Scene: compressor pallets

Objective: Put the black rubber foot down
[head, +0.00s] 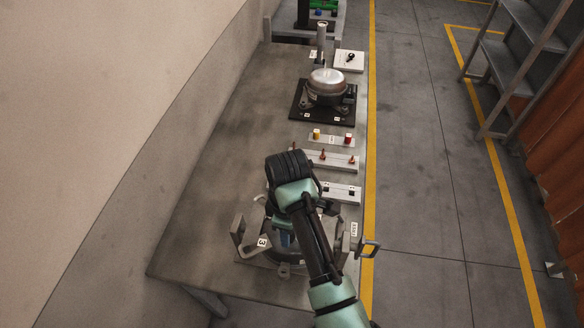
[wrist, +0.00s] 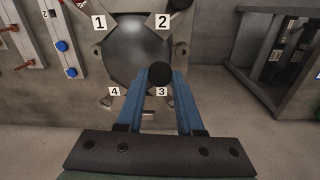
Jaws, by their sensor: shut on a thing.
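The black rubber foot (wrist: 158,75) is a dark round piece between the blue fingertips of my gripper (wrist: 160,80), which is shut on it. It shows in front of the dark round body (wrist: 135,48) of the grey fixture (wrist: 103,35), just above label 3 (wrist: 162,91). I cannot tell whether it touches the fixture. Labels 1, 2 and 4 mark the other corners. Another black round piece (wrist: 180,3) is at the corner by label 2. In the head view the fixture (head: 238,232) is largely hidden by my arm, and the foot is hidden.
A silver compressor (head: 326,80) stands on a black pallet further along the bench (head: 235,135). Small racks with pegs (head: 325,160) and yellow and red pieces (head: 332,138) lie between. In the wrist view a grey metal frame (wrist: 275,65) stands at right.

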